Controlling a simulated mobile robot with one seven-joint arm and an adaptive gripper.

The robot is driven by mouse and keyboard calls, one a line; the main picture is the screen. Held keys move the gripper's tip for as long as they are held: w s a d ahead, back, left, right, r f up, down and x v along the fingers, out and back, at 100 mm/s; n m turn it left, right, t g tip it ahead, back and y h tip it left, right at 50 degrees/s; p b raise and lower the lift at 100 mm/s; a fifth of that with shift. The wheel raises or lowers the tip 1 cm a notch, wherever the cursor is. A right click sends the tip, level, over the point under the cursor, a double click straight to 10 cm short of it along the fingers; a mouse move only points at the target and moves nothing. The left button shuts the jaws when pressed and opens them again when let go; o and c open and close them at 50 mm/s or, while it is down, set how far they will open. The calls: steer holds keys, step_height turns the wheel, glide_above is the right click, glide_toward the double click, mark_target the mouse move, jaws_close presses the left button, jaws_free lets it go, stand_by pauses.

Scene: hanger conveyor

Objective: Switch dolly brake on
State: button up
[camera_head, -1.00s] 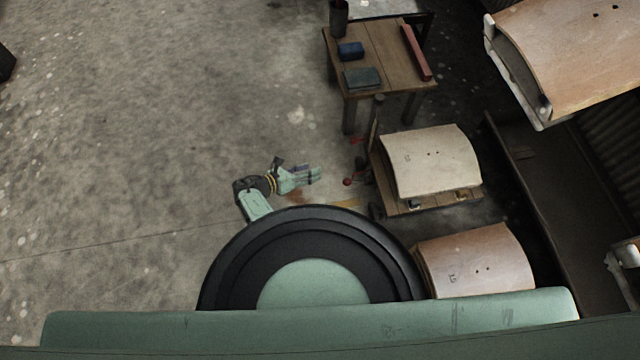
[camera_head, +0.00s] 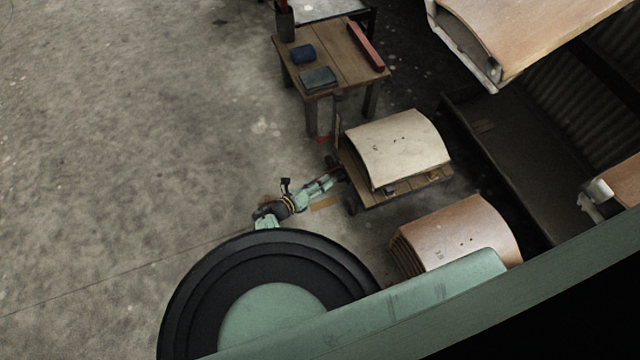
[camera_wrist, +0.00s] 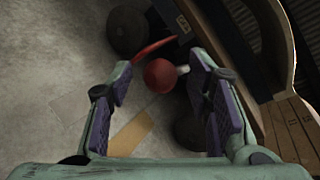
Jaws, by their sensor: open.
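The dolly (camera_head: 412,194) is a low wooden platform on dark wheels, carrying a pale curved panel stack (camera_head: 398,148). Its brake lever shows in the wrist view as a red ball knob (camera_wrist: 160,75) on a short pale stem, with a curved red bar (camera_wrist: 153,48) just beyond it. My gripper (camera_head: 335,181) reaches to the dolly's left side. In the wrist view my gripper (camera_wrist: 160,98) is open, and the red knob appears between and slightly beyond its purple-padded fingers. I cannot tell whether the fingers touch it. In the head view my gripper hides most of the lever.
A wooden table (camera_head: 345,62) with a blue box, a dark flat case and a red bar stands behind the dolly. Another curved panel stack (camera_head: 460,235) lies in front. A large curved panel (camera_head: 525,35) is at upper right. The floor on the left is clear.

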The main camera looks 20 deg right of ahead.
steer(key=shift+w+d+f, duration=0.15)
steer(key=shift+w+d, duration=0.1)
steer(key=shift+d, duration=0.25)
jaws_close()
stand_by(0.3)
steer(key=shift+a, duration=0.1)
